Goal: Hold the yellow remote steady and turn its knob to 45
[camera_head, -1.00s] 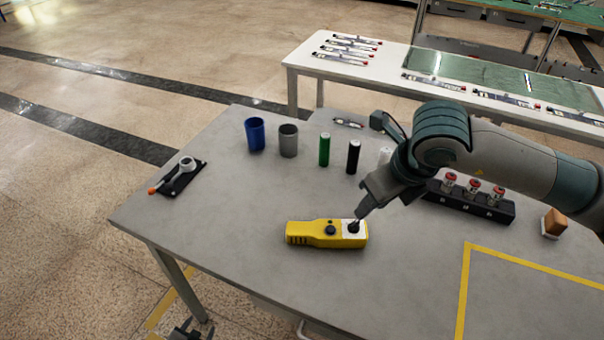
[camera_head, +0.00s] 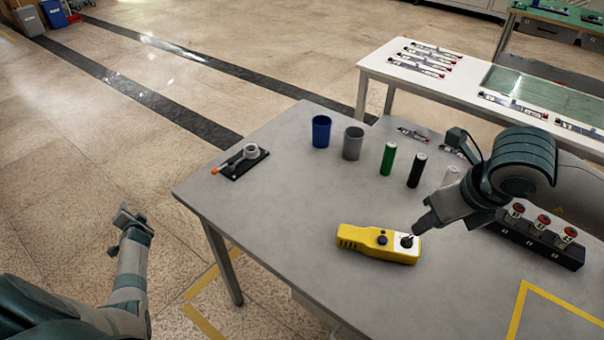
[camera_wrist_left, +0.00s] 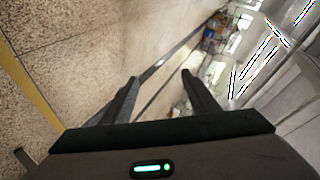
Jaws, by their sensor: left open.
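The yellow remote (camera_head: 355,240) lies flat on the grey table, with a black round part (camera_head: 382,240) near its middle and a white plate with a dark knob (camera_head: 406,241) at its right end. My right gripper (camera_head: 412,234) reaches down over the white plate, its tips at or very near the knob. Whether it touches or grips the knob is too small to tell. My left gripper (camera_head: 125,214) is off the table at the left, above the floor, well away from the remote. In the left wrist view its two fingers (camera_wrist_left: 160,76) are apart with nothing between them.
Behind the remote stand a blue cup (camera_head: 321,132), a grey cup (camera_head: 353,144), a green cylinder (camera_head: 388,159) and a black cylinder (camera_head: 417,171). A black holder (camera_head: 241,164) sits at the left; a red-topped rack (camera_head: 540,240) is at the right. The table left of the remote is clear.

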